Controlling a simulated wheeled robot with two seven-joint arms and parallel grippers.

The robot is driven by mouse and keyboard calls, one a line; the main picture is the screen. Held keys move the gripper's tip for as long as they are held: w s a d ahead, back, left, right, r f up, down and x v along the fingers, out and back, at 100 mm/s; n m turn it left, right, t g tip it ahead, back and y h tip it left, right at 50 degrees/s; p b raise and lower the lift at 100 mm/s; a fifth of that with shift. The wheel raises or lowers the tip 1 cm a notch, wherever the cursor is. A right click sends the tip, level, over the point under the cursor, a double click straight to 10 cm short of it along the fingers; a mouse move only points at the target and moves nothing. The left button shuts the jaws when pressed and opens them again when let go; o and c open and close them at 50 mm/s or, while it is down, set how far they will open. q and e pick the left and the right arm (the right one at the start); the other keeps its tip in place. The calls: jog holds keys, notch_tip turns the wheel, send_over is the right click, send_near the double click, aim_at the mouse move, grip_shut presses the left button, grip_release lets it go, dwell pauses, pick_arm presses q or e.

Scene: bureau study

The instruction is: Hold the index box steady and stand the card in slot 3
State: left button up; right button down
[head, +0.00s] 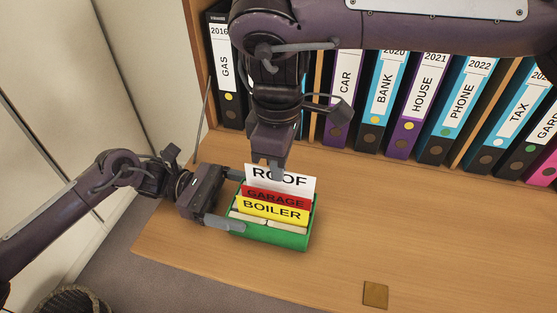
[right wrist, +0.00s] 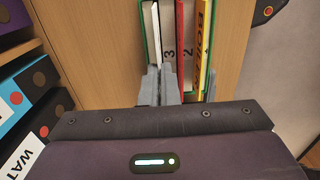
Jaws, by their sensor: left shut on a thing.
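The green index box (head: 269,238) sits on the desk. Yellow BOILER (head: 272,210) and red GARAGE (head: 276,196) cards stand in it, and the white ROOF card (head: 300,186) stands upright behind them. In the right wrist view the ROOF card (right wrist: 157,30) is beside the number 3, left of the red card (right wrist: 179,30); its lower edge is hidden. My left gripper (head: 226,197) is shut on the box from its left side. My right gripper (head: 277,172) points down with its fingers at the ROOF card's top edge; whether they pinch it is unclear.
Ring binders, such as GAS (head: 226,70) and PHONE (head: 460,105), stand in a row behind the box. A small brown square (head: 375,294) lies near the desk's front edge. The desk right of the box is clear. A basket (head: 72,300) stands at lower left.

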jog(key=shift+f, duration=1.15)
dwell(0.5)
jog(key=c, duration=2.1)
grip_release()
jog(key=o, duration=0.4)
jog(key=shift+o, duration=0.5)
jog(key=o, duration=0.5)
jog(key=shift+c, duration=0.2)
jog(key=shift+r, duration=4)
